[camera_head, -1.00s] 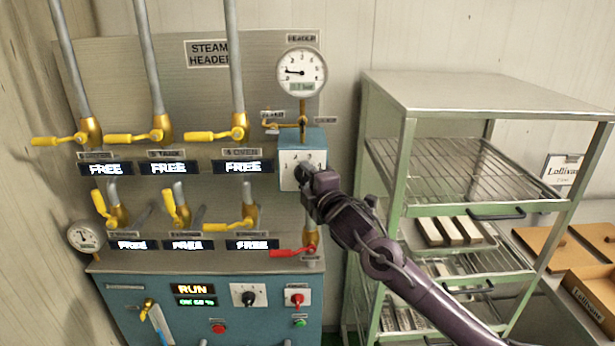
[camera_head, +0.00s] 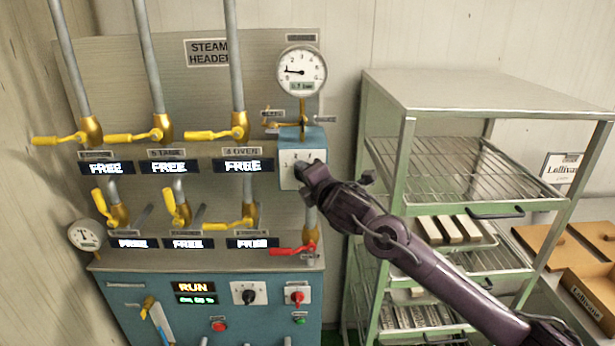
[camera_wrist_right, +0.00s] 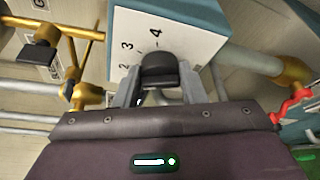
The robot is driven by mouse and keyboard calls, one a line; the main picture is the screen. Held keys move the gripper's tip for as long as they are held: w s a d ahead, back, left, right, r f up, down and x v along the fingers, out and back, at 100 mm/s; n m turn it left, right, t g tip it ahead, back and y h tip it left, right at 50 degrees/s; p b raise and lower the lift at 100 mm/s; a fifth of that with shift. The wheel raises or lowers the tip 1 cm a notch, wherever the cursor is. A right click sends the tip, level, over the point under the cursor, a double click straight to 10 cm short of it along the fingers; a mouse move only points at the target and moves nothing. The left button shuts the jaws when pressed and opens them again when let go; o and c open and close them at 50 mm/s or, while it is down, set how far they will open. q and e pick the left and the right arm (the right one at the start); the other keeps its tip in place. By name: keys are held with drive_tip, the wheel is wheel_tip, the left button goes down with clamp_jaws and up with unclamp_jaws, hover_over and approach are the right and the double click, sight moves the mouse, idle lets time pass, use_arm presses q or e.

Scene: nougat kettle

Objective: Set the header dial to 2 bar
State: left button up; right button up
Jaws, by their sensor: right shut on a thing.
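The header dial is a black knob (camera_wrist_right: 158,70) on the white face of a blue box (camera_head: 302,138) below the round header gauge (camera_head: 301,72). The right wrist view shows the numbers 2, 3 and 4 around the knob's upper left. My right gripper (camera_head: 301,171) is at this face, and in the right wrist view its two fingers (camera_wrist_right: 158,92) are shut on the knob, one on each side. The knob's pointer mark cannot be made out. The gauge needle points left, a little above level; its small digital readout is too blurred to read surely. My left gripper is not in view.
Yellow-handled valves (camera_head: 216,133) stand left of the dial, above signs reading FREE. A red lever (camera_head: 292,251) sits just below the dial box. A green rack (camera_head: 405,150) with wire shelves stands to the right, behind my right arm.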

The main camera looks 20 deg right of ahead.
drive_tip(key=shift+f, duration=0.1)
drive_tip(key=o, duration=1)
drive_tip(key=s+r+b, duration=0.1)
drive_tip(key=s+b, duration=0.1)
drive_tip(key=s, duration=0.5)
drive_tip(key=shift+s+d+b, duration=0.25)
drive_tip(key=shift+s+b, duration=0.1)
drive_tip(key=shift+b, duration=0.05)
